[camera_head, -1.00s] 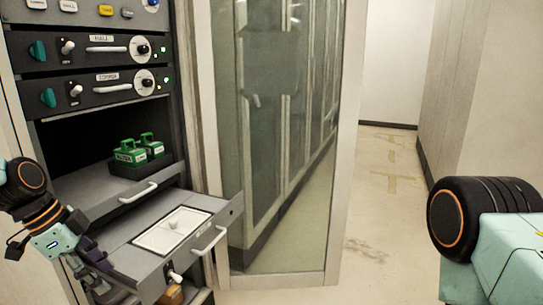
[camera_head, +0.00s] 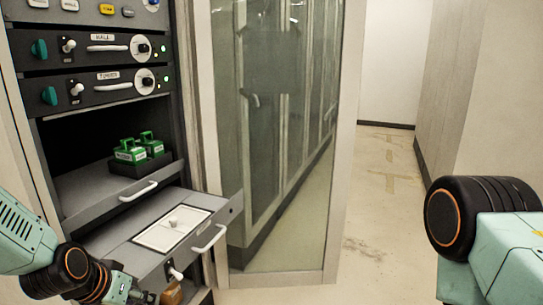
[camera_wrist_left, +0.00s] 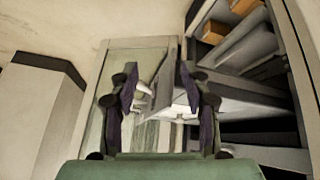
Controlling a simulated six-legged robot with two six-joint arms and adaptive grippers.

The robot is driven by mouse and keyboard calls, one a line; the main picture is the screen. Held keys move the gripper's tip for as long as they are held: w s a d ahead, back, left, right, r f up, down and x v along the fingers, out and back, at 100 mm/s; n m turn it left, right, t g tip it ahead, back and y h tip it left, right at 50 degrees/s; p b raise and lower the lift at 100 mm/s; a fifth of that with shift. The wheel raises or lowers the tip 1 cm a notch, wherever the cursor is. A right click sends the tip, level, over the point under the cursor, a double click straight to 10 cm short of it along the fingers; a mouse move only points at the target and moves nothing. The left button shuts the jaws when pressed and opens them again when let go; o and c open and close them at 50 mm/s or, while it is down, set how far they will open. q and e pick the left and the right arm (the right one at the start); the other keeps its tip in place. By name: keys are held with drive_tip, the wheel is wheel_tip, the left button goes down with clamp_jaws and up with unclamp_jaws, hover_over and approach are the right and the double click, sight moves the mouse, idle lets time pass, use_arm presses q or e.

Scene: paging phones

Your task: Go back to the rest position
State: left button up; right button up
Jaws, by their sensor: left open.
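My left gripper (camera_wrist_left: 165,92) shows in the left wrist view with its two dark purple fingers apart and nothing held between them. Beyond the fingers is the drawer with its handle. In the head view my left arm comes in at the lower left, and the gripper end (camera_head: 142,297) is mostly cut off by the bottom edge, below the pulled-out lower drawer (camera_head: 205,197). My right arm shows only as a link at the right edge; its gripper is out of view.
The rack holds two panels with knobs (camera_head: 107,92). Green block-shaped items (camera_head: 130,151) sit in a dark tray on the shelf above the drawer. The open glass door (camera_head: 275,130) stands right of the rack. The floor aisle (camera_head: 375,230) beyond is clear.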

use_arm(q)
drive_tip(key=s+d+f+g, duration=0.1)
drive_tip(key=s+f+g, duration=0.1)
drive_tip(key=s+f, duration=0.4)
drive_tip(key=s+d+f+g+y, duration=0.1)
drive_tip(key=s+f, duration=0.4)
drive_tip(key=s, duration=1)
drive_tip(key=s+d+f+n+g+y, duration=0.1)
drive_tip(key=s+d+f+g, duration=0.2)
drive_tip(key=s+f, duration=0.3)
drive_tip(key=s, duration=0.5)
drive_tip(key=shift+s+d+f, duration=0.15)
drive_tip(key=shift+f, duration=0.2)
